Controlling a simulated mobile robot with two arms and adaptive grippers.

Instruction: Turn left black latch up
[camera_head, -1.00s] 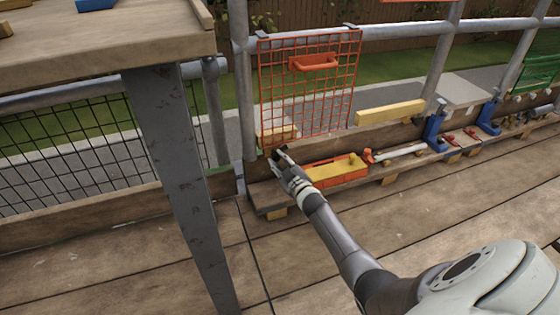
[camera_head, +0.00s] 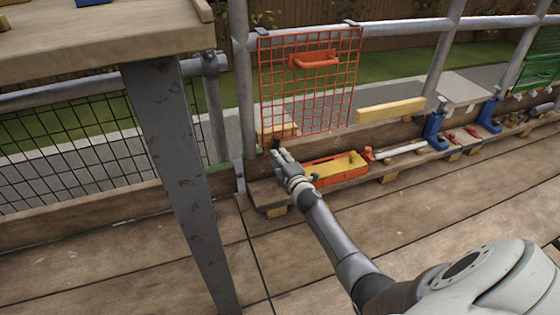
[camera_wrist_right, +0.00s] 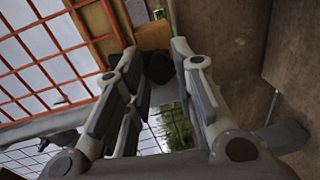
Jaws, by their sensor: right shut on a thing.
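The orange mesh panel (camera_head: 308,90) hangs from the grey rail, and a small black latch (camera_head: 276,142) shows near its lower left corner. My right gripper (camera_head: 279,156) is at that corner, just below the visible dark part. In the wrist view a dark, rounded piece of the latch (camera_wrist_right: 160,68) sits between the far ends of my right gripper's fingers (camera_wrist_right: 157,62), and the gripper is shut on it. The fingers hide part of it, so its exact angle is hard to tell. My left gripper is not in view.
An orange tray (camera_head: 350,175) with a yellow board stands right of the gripper on a low wooden ledge. A yellow beam (camera_head: 390,110) lies behind it. A grey post (camera_head: 185,185) carries a wooden table (camera_head: 110,55) on the left. The plank floor in front is clear.

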